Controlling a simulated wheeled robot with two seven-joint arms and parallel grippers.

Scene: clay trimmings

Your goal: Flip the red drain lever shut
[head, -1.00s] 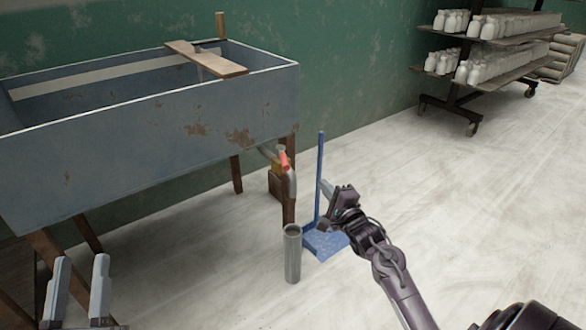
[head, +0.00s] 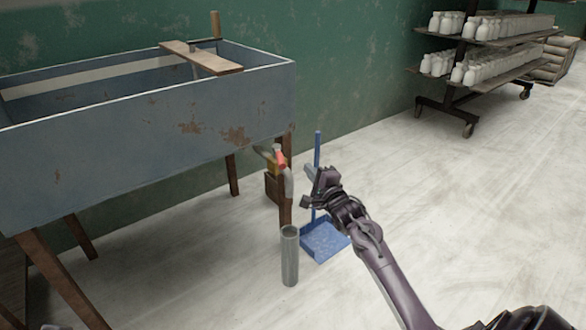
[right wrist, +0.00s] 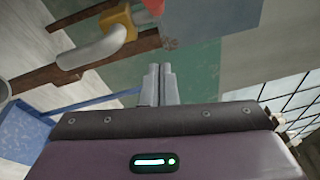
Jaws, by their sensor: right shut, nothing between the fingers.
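The red drain lever (head: 281,160) sits on a yellow valve body (head: 272,164) below the right end of the blue-grey sink (head: 180,131). A grey bent pipe (head: 288,182) hangs down from the valve. In the right wrist view, the red lever (right wrist: 153,6) is cut off by the top edge, beside the yellow body (right wrist: 118,20) and grey pipe (right wrist: 95,50). My right gripper (head: 311,172) is shut and empty, just right of the lever and apart from it. Its closed fingers (right wrist: 160,70) point up the wrist picture. My left gripper is out of view.
A wooden sink leg (head: 286,207) is behind the pipe. A bottle rack (head: 468,90) stands far right. Open floor lies right.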

